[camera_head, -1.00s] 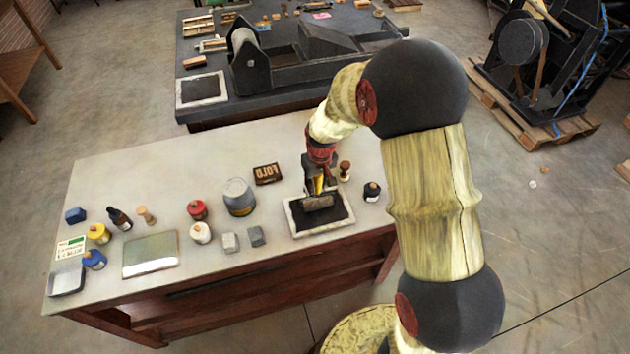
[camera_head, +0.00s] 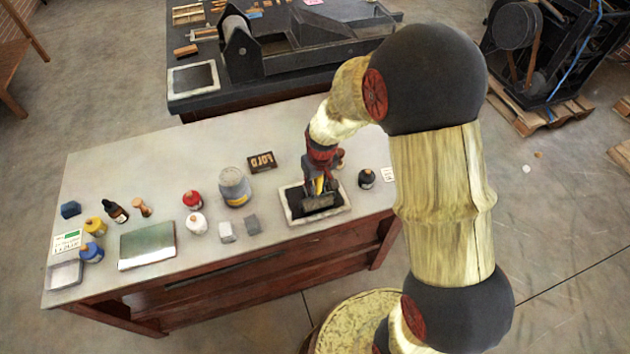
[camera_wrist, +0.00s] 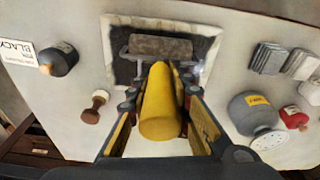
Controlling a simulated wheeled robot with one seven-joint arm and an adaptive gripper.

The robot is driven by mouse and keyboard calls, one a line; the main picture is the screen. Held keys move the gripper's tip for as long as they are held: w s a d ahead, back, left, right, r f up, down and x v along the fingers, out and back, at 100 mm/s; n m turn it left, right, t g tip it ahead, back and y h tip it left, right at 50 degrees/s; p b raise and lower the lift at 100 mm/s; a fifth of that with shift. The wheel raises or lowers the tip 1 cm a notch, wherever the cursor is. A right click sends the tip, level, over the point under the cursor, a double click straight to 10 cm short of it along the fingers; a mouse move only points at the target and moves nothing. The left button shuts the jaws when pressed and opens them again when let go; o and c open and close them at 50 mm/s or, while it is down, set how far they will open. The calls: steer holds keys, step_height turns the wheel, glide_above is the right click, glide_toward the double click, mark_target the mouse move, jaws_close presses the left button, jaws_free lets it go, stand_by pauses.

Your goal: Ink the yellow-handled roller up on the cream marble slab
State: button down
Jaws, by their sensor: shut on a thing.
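My gripper (camera_wrist: 158,110) is shut on the yellow handle (camera_wrist: 162,100) of the roller, which points down toward the slab. The roller's dark grey drum (camera_wrist: 160,47) lies across the black ink patch on the cream marble slab (camera_head: 343,206). The slab's pale rim also shows in the wrist view (camera_wrist: 150,21). The drum looks to be on the ink or just above it; contact is hard to tell. In the head view my gripper (camera_head: 319,186) hides part of the handle.
A dark bottle (camera_head: 366,178) and a wooden-handled stamp (camera_wrist: 95,107) stand close to the slab. A FOLD block (camera_head: 261,161), a grey jar (camera_head: 235,187) and small grey blocks (camera_head: 252,224) are left of it. Another inked slab (camera_head: 193,77) lies on the rear press table.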

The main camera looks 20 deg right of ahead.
steer(key=shift+w, duration=1.7)
stand_by(0.4)
steer(key=shift+s+p, duration=0.3)
steer(key=shift+s, duration=1.35)
steer(key=shift+r, duration=0.1)
steer(key=shift+r+p, duration=1.7)
steer(key=shift+r, duration=0.75)
